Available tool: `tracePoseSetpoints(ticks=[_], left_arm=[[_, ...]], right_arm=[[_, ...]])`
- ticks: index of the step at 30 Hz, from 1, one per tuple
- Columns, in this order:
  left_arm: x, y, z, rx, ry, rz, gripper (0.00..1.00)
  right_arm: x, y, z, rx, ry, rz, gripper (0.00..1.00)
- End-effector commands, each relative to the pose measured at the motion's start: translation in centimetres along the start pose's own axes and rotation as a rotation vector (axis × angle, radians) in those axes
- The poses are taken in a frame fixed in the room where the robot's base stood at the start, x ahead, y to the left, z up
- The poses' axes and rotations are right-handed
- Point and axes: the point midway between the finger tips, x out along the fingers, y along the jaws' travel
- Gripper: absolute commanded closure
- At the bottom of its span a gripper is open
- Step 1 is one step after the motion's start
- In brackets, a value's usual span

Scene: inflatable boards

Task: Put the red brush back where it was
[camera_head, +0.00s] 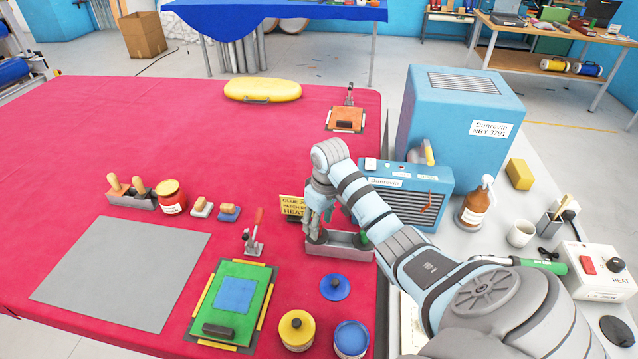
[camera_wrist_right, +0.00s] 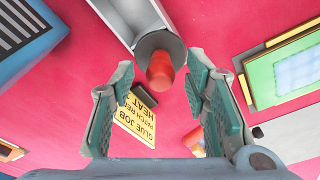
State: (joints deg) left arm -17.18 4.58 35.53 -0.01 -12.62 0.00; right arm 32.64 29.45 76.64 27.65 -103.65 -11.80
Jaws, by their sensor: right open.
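The red brush shows in the right wrist view as a rounded red handle (camera_wrist_right: 160,72) sticking out of a dark grey round part at the end of a grey tray (camera_wrist_right: 122,22). Its bristles are hidden. In the head view the grey tray (camera_head: 338,251) lies on the red cloth, with my right gripper (camera_head: 313,228) over its left end. My right gripper (camera_wrist_right: 160,110) is open, and the handle shows between and beyond its fingers. I cannot tell whether any finger touches it. The left gripper is not in view.
A yellow sign (camera_head: 291,207) stands left of my gripper, and a red-handled clamp (camera_head: 254,240) is near it. A blue heater box (camera_head: 415,190) is close on the right. Yellow (camera_head: 297,329) and blue (camera_head: 351,339) tins stand in front. The grey sheet (camera_head: 120,270) lies left.

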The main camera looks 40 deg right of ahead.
Motion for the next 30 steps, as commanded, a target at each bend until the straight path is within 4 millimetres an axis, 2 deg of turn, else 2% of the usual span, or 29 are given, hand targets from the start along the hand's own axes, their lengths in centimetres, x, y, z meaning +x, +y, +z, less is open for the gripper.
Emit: tracePoseSetpoints(ticks=[1, 7, 9, 11, 14, 30], left_arm=[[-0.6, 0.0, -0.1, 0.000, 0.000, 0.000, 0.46], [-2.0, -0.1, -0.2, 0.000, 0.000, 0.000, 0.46], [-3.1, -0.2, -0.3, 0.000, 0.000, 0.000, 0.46], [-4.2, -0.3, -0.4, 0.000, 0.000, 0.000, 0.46], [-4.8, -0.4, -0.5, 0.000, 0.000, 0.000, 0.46], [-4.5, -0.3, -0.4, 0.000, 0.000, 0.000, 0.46]], right_arm=[[-1.6, 0.1, -0.1, -0.002, 0.004, 0.003, 0.58], [-7.9, 0.1, -0.1, -0.001, 0.003, 0.002, 0.58], [-9.7, 0.0, -0.1, -0.001, 0.001, 0.001, 0.58], [-10.6, 0.0, -0.1, 0.000, 0.000, 0.000, 0.58], [-11.2, 0.0, -0.1, 0.000, 0.000, 0.000, 0.58], [-10.8, 0.0, 0.0, -0.001, 0.001, 0.000, 0.58]])
